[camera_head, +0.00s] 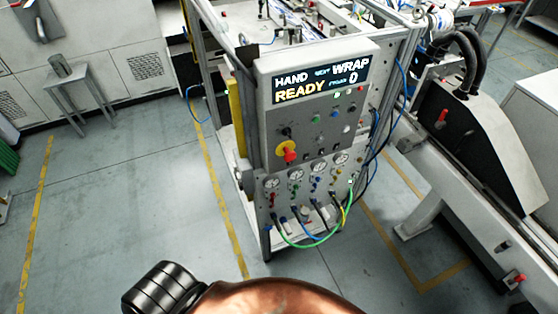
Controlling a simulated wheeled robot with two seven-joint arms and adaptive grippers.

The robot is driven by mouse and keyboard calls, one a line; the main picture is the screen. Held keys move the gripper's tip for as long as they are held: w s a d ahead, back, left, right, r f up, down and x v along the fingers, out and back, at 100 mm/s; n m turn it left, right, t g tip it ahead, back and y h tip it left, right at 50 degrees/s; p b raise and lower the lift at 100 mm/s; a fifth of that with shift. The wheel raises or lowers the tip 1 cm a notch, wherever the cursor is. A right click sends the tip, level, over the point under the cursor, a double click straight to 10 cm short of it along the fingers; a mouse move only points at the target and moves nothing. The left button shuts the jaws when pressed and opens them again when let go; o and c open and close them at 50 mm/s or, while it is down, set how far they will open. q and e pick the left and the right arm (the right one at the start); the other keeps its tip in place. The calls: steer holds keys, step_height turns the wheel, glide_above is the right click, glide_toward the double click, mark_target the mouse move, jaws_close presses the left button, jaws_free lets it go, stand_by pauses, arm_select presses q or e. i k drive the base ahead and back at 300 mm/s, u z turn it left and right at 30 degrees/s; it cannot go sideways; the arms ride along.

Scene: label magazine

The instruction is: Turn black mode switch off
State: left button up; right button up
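The control panel (318,112) is a grey box on a machine frame in the middle of the view. A small black knob (287,132), which looks like the black mode switch, sits on its lower left face. It is too small to tell which way its pointer is set. A red knob on a yellow disc (287,151) is just below it. The panel's display (320,80) reads HAND, WRAP, READY and 0. Neither of my grippers shows; only copper and black parts of my own body are at the bottom edge.
Below the panel are gauges (296,174) and looping hoses (325,238). A metal stool (72,82) stands at the left. A black-sided machine with a rail (470,190) is at the right. The floor (130,190) left of the panel is clear.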

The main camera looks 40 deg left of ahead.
mark_target(287, 131)
steer(key=k, duration=0.6)
steer(key=u, duration=1.2)
steer(key=i, duration=0.5)
steer(key=u, duration=0.05)
